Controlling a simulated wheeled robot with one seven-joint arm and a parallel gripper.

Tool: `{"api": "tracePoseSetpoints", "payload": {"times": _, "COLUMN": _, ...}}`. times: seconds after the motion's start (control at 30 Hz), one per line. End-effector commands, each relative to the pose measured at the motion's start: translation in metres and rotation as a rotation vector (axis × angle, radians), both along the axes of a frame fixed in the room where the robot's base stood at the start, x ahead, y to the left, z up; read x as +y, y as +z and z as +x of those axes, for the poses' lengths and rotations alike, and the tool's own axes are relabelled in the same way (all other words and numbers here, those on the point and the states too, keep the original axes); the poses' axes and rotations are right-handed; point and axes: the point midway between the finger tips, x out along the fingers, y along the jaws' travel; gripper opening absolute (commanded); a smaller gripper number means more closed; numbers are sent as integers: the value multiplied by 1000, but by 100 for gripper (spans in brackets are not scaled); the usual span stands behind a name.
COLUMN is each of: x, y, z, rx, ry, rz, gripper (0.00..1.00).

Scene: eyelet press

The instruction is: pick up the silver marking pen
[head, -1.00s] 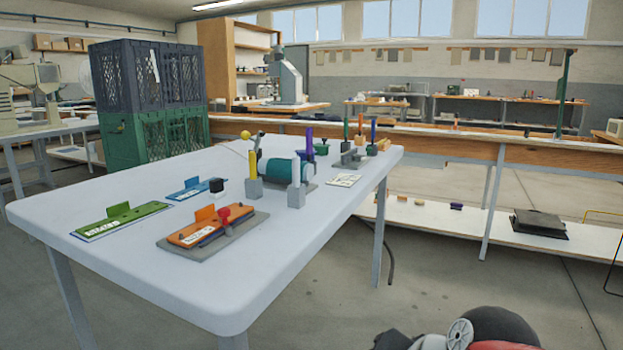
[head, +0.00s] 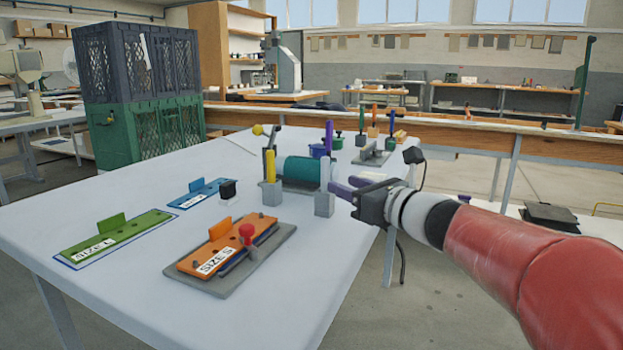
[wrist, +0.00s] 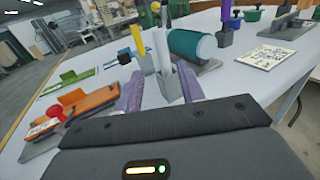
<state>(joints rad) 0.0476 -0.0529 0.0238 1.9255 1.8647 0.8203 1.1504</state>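The silver marking pen (head: 325,173) stands upright in a small grey block (head: 324,204) near the table's right edge. In the wrist view the pen (wrist: 161,48) rises from its block just beyond my gripper (wrist: 163,79). My gripper's two purple fingers are spread, one on each side of the view of the block. In the head view my gripper (head: 345,187) is right of the pen, low beside the block. It is open and holds nothing. I cannot tell whether the fingertips reach around the block.
A yellow pen (head: 269,165) stands in another grey block to the left, with a teal cylinder (head: 300,170) behind. An orange plate marked SIZE S (head: 220,247) lies in front. Purple, green and orange pens stand farther back.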

Motion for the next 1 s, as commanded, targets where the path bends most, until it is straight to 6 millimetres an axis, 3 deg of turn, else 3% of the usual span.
{"api": "tracePoseSetpoints", "payload": {"times": 0.53, "x": 43, "y": 1, "z": 53, "rx": 3, "ry": 1, "rz": 4, "gripper": 39}}
{"api": "tracePoseSetpoints", "payload": {"times": 0.87, "x": 49, "y": 1, "z": 60, "rx": 1, "ry": 0, "rz": 4, "gripper": 39}}
{"api": "tracePoseSetpoints", "payload": {"times": 1.0, "x": 49, "y": 0, "z": 59, "rx": 1, "ry": 0, "rz": 4, "gripper": 23}}
